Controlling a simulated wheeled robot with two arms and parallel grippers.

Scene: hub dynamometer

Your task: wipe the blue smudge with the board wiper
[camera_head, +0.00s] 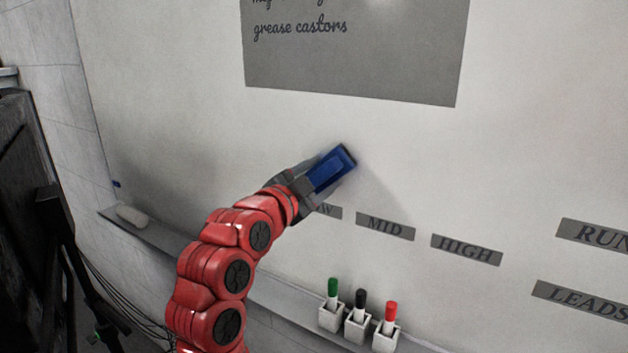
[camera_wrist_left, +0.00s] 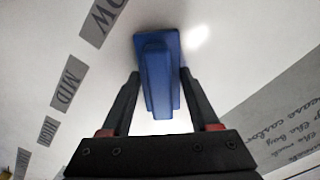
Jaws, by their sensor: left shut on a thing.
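The board wiper (camera_head: 330,170) is blue with a dark pad edge. My left gripper (camera_head: 312,184) is shut on it and holds it at the whiteboard (camera_head: 170,120), above the LOW label. The wiper (camera_wrist_left: 158,75) also shows between the two fingers of my left gripper (camera_wrist_left: 156,95) in the left wrist view. I cannot tell whether its pad touches the board. No blue smudge is clearly visible on the board; the wiper and gripper hide the patch behind them. A small blue mark (camera_head: 116,184) shows at the board's far left edge. My right gripper is not in view.
A ledge (camera_head: 180,242) runs below the board, with a pale rounded object (camera_head: 132,216) at its left end. Green, black and red markers (camera_head: 361,300) stand in small white holders. Labels MID (camera_head: 385,226) and HIGH (camera_head: 466,249) and a grey note panel (camera_head: 355,70) are on the board.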

